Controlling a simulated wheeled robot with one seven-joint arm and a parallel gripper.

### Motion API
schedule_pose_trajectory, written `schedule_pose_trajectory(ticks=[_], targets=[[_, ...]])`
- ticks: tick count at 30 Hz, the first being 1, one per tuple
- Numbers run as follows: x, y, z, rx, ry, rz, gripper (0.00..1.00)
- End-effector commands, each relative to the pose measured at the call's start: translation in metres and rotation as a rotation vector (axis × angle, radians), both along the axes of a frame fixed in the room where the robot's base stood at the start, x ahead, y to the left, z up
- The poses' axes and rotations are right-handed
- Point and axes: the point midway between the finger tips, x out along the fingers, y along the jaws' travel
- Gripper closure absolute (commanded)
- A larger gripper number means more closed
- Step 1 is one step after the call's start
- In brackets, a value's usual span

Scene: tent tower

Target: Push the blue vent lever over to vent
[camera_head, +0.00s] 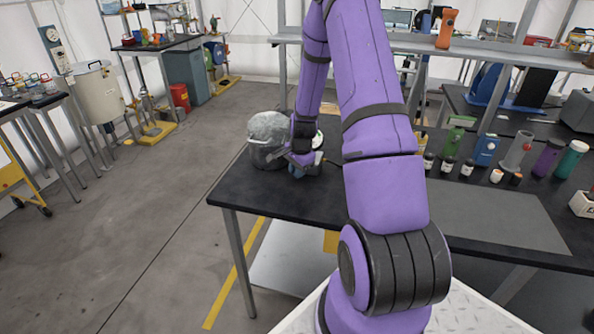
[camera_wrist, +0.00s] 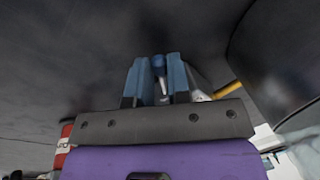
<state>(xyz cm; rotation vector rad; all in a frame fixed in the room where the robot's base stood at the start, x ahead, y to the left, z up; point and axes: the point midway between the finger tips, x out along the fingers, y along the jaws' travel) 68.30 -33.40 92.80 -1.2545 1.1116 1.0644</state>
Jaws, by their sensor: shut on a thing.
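In the wrist view, the blue knob of the vent lever (camera_wrist: 158,64) sits between the two fingers of my gripper (camera_wrist: 159,76), with a pale metal stem below it. The fingers are closed around it. In the head view, my gripper (camera_head: 302,158) reaches down at the left end of the black bench, beside a grey pot-like vessel (camera_head: 266,155). A small blue-grey unit (camera_head: 306,170) shows just under the gripper. The lever itself is hidden there by my gripper, and its exact angle cannot be told.
The black bench (camera_head: 285,203) holds small bottles, a blue device (camera_head: 486,149), a purple bottle (camera_head: 549,157) and a teal bottle (camera_head: 572,159) at the right. A grey mat (camera_head: 500,222) lies clear in front. A shelf (camera_head: 480,52) runs above the bench's back. Floor left of the bench is open.

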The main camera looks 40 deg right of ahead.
Motion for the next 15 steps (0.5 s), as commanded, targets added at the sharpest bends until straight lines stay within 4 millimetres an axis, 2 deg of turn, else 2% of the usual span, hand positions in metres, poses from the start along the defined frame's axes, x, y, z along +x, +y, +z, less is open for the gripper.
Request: schedule_pose_trajectory(ticks=[8, 15], targets=[[-0.005, -0.001, 0.000, 0.000, -0.001, 0.102, 1.00], [-0.014, -0.003, 0.000, 0.000, -0.002, 0.297, 1.00]])
